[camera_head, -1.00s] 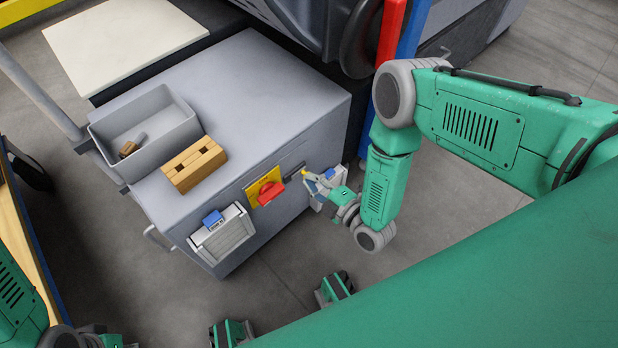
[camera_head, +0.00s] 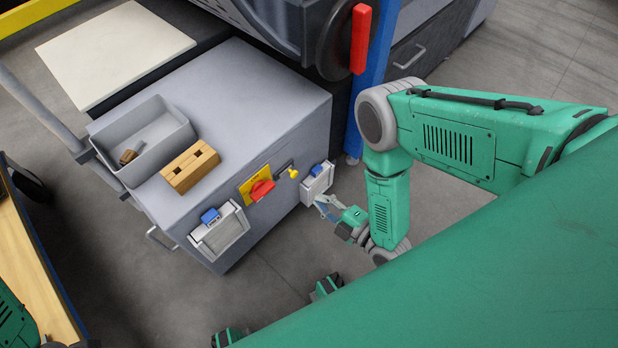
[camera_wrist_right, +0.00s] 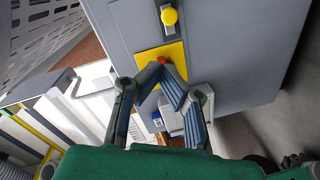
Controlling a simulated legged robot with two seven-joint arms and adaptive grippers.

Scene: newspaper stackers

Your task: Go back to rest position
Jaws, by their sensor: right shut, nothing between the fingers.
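My right gripper (camera_head: 321,201) is shut and empty, just in front of the right-hand end of the grey cabinet's front, below and right of the yellow knob (camera_head: 293,173). A gap separates it from the knob. In the right wrist view the finger tips of the gripper (camera_wrist_right: 160,72) meet in front of the cabinet, with the yellow knob (camera_wrist_right: 169,16) beyond them. My right arm (camera_head: 388,200) hangs bent from the right side. Only a bit of my left arm (camera_head: 12,322) shows in the lower left corner, and its gripper is out of view.
The grey cabinet (camera_head: 260,85) bears a grey bin (camera_head: 172,108) and a wooden block (camera_head: 190,168). A red switch on a yellow plate (camera_head: 247,188) and two clipped holders (camera_head: 222,233) (camera_head: 318,182) project from its front. A blue post (camera_head: 371,85) stands behind.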

